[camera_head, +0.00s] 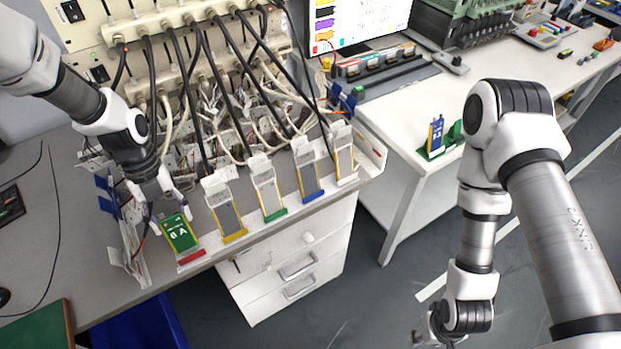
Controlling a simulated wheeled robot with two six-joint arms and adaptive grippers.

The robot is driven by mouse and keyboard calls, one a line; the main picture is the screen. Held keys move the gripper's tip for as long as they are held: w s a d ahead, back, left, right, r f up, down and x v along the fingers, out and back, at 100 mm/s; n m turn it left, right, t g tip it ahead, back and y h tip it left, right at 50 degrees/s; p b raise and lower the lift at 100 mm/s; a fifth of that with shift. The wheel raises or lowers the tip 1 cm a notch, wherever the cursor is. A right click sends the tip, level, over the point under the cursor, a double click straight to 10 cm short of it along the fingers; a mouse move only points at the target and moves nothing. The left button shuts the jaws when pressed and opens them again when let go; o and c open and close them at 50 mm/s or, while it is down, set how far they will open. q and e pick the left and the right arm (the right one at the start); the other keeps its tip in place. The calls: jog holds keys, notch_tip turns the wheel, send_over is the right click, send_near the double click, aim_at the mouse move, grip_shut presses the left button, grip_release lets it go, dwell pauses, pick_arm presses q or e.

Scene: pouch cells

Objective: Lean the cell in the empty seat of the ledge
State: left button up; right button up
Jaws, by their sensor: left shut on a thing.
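The green cell (180,232) with yellow edges and white marking is in my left gripper (166,214), at the left end of the row. Its lower edge is just above the red-marked seat (190,257) of the ledge; I cannot tell whether it touches. To its right, several grey cells lean in a row: one at a yellow mark (227,215), one at green (268,192), one at blue (308,176) and one at a pale mark (345,160). My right gripper (432,338) hangs low at the bottom edge, small and partly cut off, away from the ledge.
Black cables and tangled wires (235,120) crowd behind the row. White drawers (295,265) stand below the ledge. A blue cell in a green stand (436,135) is on the right white table (395,118). A blue bin (140,325) lies low left. Open floor lies between.

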pick_arm(q)
jog(key=shift+f, duration=0.2)
jog(key=shift+b+x, duration=0.5)
jog(key=shift+x, duration=0.35)
jog(key=o, duration=1.1)
jog(key=shift+r, duration=0.1)
